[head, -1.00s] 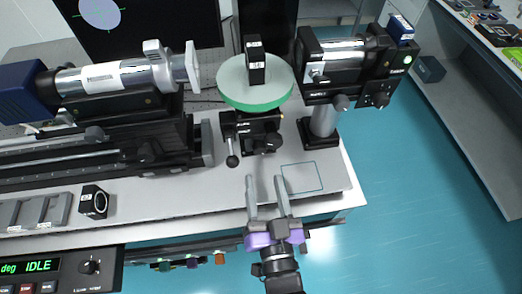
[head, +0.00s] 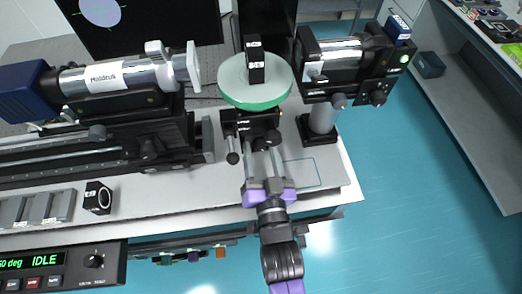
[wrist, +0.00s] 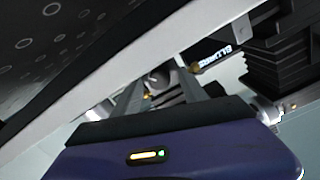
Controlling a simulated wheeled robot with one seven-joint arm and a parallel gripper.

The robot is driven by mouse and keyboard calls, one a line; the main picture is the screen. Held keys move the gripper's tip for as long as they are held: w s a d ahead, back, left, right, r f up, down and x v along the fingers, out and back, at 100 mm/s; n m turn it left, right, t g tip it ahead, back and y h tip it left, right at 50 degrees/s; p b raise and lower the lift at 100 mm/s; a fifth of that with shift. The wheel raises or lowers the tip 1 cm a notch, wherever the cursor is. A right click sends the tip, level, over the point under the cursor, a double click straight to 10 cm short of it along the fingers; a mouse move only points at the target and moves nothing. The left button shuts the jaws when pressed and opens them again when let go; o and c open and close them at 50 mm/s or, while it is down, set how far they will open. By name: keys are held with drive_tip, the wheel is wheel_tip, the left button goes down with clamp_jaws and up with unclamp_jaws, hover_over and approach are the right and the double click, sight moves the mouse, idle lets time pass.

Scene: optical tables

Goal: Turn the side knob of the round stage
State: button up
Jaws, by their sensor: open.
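The round stage (head: 233,84) has a pale top and a green rim, and sits on a black base with a small black block (head: 255,68) standing on top. The side knob (head: 268,136) is dark and sits at the front of that base. My gripper (head: 262,150) reaches in from the front, its two grey fingers open around or just in front of the knob. In the wrist view the fingers (wrist: 163,88) are apart, with a small rounded knob-like end (wrist: 157,78) between them. Contact cannot be told.
A black lever (head: 233,157) hangs left of the fingers. A lens barrel (head: 115,76) stands left and a camera-like unit (head: 340,62) on a post (head: 322,120) stands right. A controller (head: 60,265) reads IDLE. The front right of the breadboard is clear.

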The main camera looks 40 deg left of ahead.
clamp_jaws()
drive_tip(key=shift+n+b, duration=0.4)
drive_tip(key=shift+n, duration=0.2)
unclamp_jaws()
drive_tip(key=shift+d, duration=0.1)
drive_tip(key=shift+s+d+f, duration=0.1)
drive_tip(key=shift+s+d, duration=0.1)
drive_tip(key=shift+d, duration=0.05)
drive_tip(key=shift+b+v, duration=0.65)
drive_tip(key=shift+v, duration=2.9)
